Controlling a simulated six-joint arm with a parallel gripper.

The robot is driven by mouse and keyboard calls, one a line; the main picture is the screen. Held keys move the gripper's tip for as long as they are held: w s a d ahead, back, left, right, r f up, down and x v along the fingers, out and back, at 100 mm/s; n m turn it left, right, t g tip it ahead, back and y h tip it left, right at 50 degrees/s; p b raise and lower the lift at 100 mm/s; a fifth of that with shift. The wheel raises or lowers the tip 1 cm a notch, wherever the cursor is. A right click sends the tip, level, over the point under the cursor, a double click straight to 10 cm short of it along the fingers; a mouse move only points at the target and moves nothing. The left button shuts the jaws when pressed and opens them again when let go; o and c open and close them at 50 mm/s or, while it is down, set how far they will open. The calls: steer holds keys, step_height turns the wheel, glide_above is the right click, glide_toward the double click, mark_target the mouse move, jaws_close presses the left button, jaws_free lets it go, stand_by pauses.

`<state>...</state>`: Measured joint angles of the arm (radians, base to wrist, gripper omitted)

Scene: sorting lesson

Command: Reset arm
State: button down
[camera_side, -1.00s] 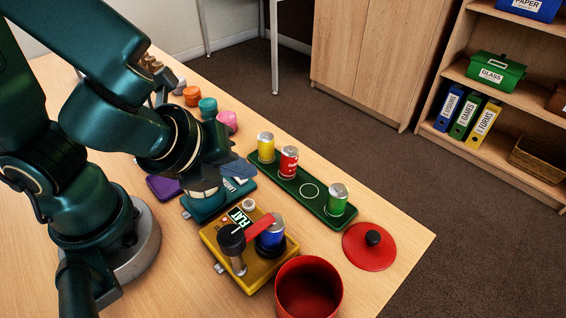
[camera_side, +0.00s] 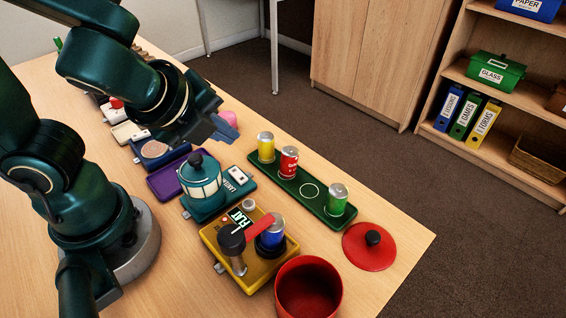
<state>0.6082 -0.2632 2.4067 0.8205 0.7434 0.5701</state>
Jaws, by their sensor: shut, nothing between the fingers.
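My gripper (camera_side: 222,131) is shut and empty. It hangs in the air above the work table (camera_side: 395,225), over the area behind the lantern and left of the yellow can. My arm reaches in from the left and hides part of the table's far side, including most of the colored pieces there. Only a pink piece (camera_side: 229,118) shows beside the gripper.
A teal lantern (camera_side: 200,180) stands on its base. A yellow base (camera_side: 258,268) holds a blue can (camera_side: 271,235). A green tray (camera_side: 308,200) carries yellow, red and green cans. A red pot (camera_side: 308,290) and its lid (camera_side: 369,248) are at the front right.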

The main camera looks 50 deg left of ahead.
steer(key=s+a+n, duration=0.1)
steer(key=n, duration=0.3)
steer(key=s+a+r+n, duration=0.1)
steer(key=a+n, duration=0.1)
steer(key=n, duration=0.1)
steer(key=s+a+r+n+g, duration=0.1)
steer(key=n, duration=0.3)
steer(key=shift+a+r+n, duration=0.25)
steer(key=shift+n, duration=0.05)
steer(key=n, duration=0.1)
steer(key=s+n, duration=0.1)
steer(key=n, duration=0.1)
steer(key=d+r+n+h, duration=0.1)
steer(key=n, duration=0.1)
steer(key=shift+s, duration=0.2)
steer(key=d+n, duration=0.1)
steer(key=d+n+h, duration=0.1)
steer(key=n, duration=0.1)
steer(key=shift+s+d+g, duration=0.25)
steer(key=shift+s+g, duration=0.05)
steer(key=shift+s, duration=0.1)
